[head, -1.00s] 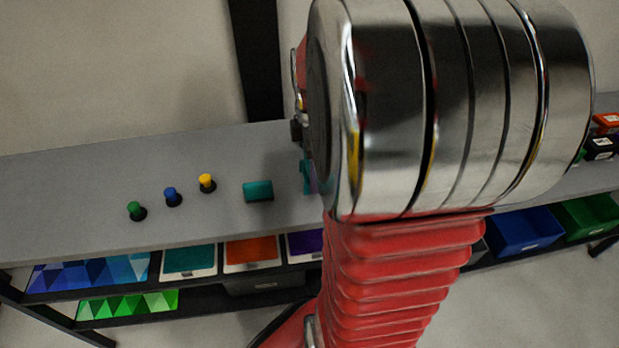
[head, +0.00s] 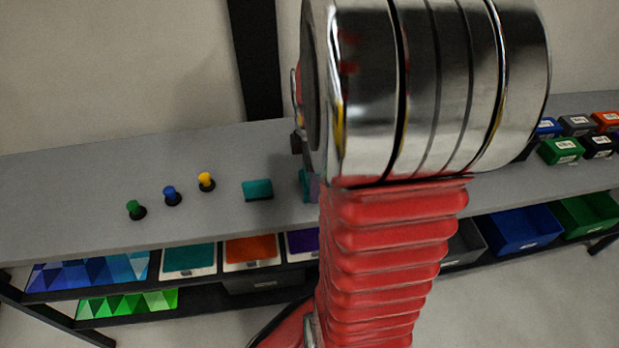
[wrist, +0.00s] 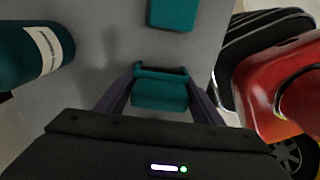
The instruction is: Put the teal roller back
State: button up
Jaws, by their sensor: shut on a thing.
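In the wrist view, my gripper (wrist: 160,103) has its two dark fingers shut on the teal roller (wrist: 160,93), a short rounded teal piece with a darker teal bar along its far side. The grey bench top lies beneath it; I cannot tell whether it touches. In the head view, my arm hides most of the gripper; a teal and purple bit shows at the arm's left edge. A separate teal block (head: 258,189) lies on the bench to the left of it.
The grey bench (head: 90,185) carries green (head: 135,208), blue (head: 171,195) and yellow (head: 206,181) knobs. Several small labelled boxes (head: 562,150) stand at the right. A labelled teal cylinder (wrist: 32,52) and a flat teal piece (wrist: 174,12) lie near the gripper in the wrist view.

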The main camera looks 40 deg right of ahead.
jog(key=shift+f, duration=0.4)
jog(key=shift+c, duration=0.4)
jog(key=shift+f, duration=0.1)
jog(key=o, duration=1.4)
jog(key=shift+r, duration=0.2)
notch_tip(320, 180, up, 13)
